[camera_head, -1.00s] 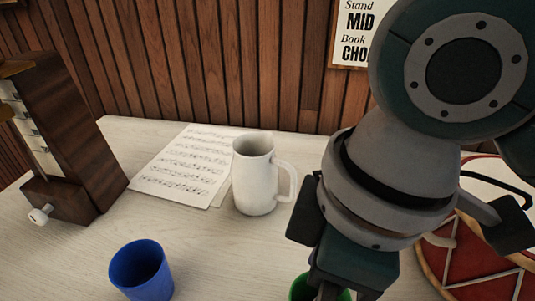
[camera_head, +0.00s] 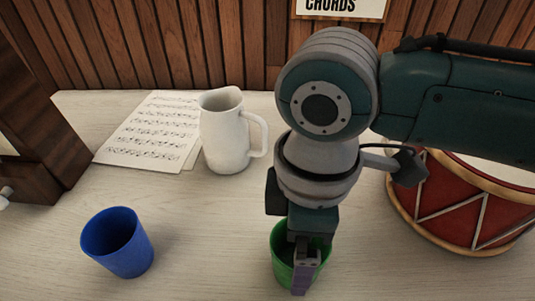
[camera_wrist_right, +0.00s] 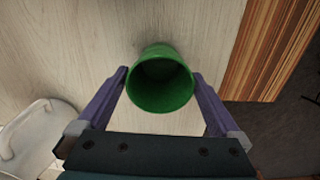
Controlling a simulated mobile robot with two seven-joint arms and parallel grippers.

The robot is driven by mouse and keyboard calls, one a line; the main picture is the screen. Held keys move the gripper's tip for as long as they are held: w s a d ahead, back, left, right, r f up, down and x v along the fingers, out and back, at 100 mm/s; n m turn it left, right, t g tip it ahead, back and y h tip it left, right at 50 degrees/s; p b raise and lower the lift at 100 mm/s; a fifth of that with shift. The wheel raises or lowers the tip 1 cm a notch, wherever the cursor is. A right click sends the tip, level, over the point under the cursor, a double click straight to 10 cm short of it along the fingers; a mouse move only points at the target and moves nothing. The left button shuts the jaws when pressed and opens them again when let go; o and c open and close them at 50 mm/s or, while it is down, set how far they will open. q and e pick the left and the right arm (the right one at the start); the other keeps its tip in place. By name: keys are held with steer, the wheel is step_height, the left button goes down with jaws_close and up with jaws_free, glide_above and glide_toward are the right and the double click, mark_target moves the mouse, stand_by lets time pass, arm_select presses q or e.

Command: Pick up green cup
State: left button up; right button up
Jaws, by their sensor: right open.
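The green cup (camera_head: 281,264) stands upright on the table at the lower middle of the head view, partly hidden behind my right gripper (camera_head: 303,272). In the right wrist view the green cup (camera_wrist_right: 160,83) shows its open, empty mouth. There my right gripper (camera_wrist_right: 162,90) is open, with one finger on each side of the cup; I cannot tell whether either finger touches it. My left gripper is in neither view.
A blue cup (camera_head: 118,243) stands to the left on the pale table (camera_head: 190,260). A white pitcher (camera_head: 225,140) and sheet music (camera_head: 152,130) are behind. A red drum (camera_head: 455,205) is at right and a wooden metronome (camera_head: 35,150) at left. A wood-panelled wall closes the back.

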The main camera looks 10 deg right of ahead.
steer(key=shift+f, duration=0.15)
steer(key=c, duration=1)
steer(key=shift+c, duration=0.7)
